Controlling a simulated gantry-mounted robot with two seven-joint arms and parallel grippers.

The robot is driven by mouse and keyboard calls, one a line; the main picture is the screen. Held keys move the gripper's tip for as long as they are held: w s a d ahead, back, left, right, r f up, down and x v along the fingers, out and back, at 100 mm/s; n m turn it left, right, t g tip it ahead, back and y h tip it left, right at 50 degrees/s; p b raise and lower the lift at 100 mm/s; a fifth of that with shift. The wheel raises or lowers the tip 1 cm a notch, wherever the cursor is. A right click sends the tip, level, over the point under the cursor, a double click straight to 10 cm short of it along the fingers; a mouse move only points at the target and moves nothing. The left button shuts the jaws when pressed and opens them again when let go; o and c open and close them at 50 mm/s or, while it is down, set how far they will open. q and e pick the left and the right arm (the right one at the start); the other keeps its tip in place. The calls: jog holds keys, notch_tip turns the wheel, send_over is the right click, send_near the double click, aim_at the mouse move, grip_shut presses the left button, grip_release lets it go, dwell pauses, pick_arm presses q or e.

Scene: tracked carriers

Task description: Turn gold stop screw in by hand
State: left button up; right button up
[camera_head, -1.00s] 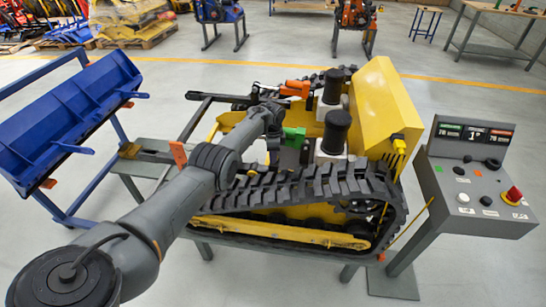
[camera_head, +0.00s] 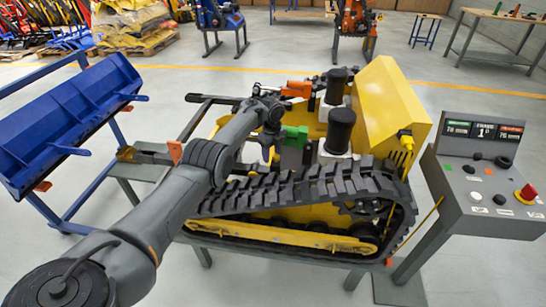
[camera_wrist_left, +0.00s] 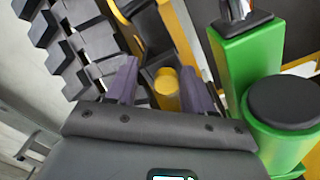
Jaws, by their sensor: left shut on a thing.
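The gold stop screw (camera_wrist_left: 167,88) shows in the left wrist view as a short yellow-gold cylinder between the two dark purple fingers of my left gripper (camera_wrist_left: 160,84). The gripper is shut on it. In the head view my left gripper (camera_head: 268,154) points down into the tracked carrier (camera_head: 370,115), just left of a green block (camera_head: 297,135). The screw cannot be made out in the head view. My right gripper is not in view.
The green block and a green cylinder with a black cap (camera_wrist_left: 285,100) stand close right of the fingers. Black rubber track (camera_head: 300,188) runs in front. Two black-capped posts (camera_head: 340,130) and an orange part (camera_head: 297,89) are nearby. A control console (camera_head: 483,170) stands at right.

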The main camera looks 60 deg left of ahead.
pick_arm(q)
jog(key=w+m+b, duration=0.1)
jog(key=d+m, duration=0.1)
jog(key=m, duration=0.1)
jog(key=shift+w+d+f+b, duration=0.15)
jog(key=shift+w+d+b, duration=0.05)
jog(key=shift+w+b, duration=0.2)
jog(key=c, duration=0.4)
jog(key=shift+d+m+b, duration=0.1)
jog(key=shift+m+b, duration=0.2)
jog(key=shift+m, duration=0.7)
jog(key=m, duration=0.2)
jog(key=shift+s+m+b, duration=0.25)
jog(key=shift+m+b, duration=0.15)
jog(key=shift+m, duration=0.8)
jog(key=shift+a, duration=0.2)
